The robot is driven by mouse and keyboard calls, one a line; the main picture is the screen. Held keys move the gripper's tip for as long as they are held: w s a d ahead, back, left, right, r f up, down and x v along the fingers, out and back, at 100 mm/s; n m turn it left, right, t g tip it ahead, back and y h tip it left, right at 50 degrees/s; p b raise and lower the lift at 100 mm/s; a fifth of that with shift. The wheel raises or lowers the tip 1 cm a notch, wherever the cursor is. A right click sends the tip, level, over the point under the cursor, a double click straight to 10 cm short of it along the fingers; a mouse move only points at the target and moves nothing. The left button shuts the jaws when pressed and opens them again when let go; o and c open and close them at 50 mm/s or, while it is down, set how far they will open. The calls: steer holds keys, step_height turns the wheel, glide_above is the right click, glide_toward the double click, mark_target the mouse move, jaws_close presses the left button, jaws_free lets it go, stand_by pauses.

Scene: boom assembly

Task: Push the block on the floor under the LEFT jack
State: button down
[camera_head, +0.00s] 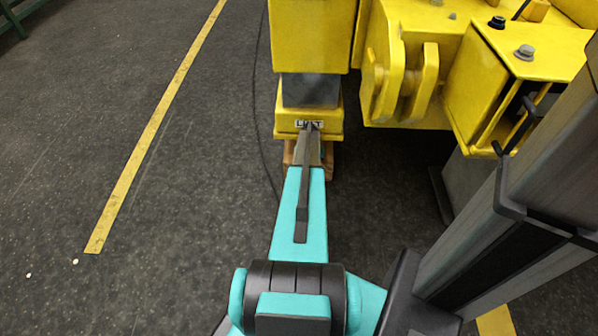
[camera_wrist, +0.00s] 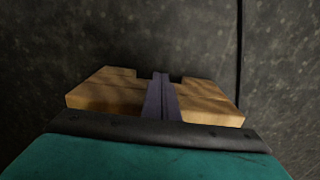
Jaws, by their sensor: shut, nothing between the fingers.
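The left jack (camera_head: 311,90) is a yellow column with a grey section and a yellow foot (camera_head: 309,122) with a partly covered label. The wooden block (camera_head: 330,160) shows in small parts beneath the foot, mostly hidden behind my arm. In the wrist view the block (camera_wrist: 205,98) is tan wood on the dark floor, with a notch in its far edge. My gripper (camera_wrist: 161,78) is shut and empty, its fingers over the middle of the block. I cannot tell whether they touch it. In the head view my gripper (camera_head: 309,128) overlaps the foot.
Yellow machine parts with lugs and bolts (camera_head: 425,70) stand right of the jack. A thin dark cable (camera_head: 259,130) lies on the floor left of it. A yellow floor line (camera_head: 157,120) runs farther left, with clear floor between.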

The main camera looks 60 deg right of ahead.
steer(key=shift+d+r, duration=0.1)
steer(key=shift+d, duration=0.25)
steer(key=shift+w+a, duration=0.15)
steer(key=shift+a, duration=0.1)
steer(key=s+a+r+p, duration=0.2)
steer(key=a+r, duration=0.1)
steer(key=r, duration=0.7)
steer(key=shift+a, duration=0.2)
steer(key=shift+a, duration=0.1)
stand_by(0.3)
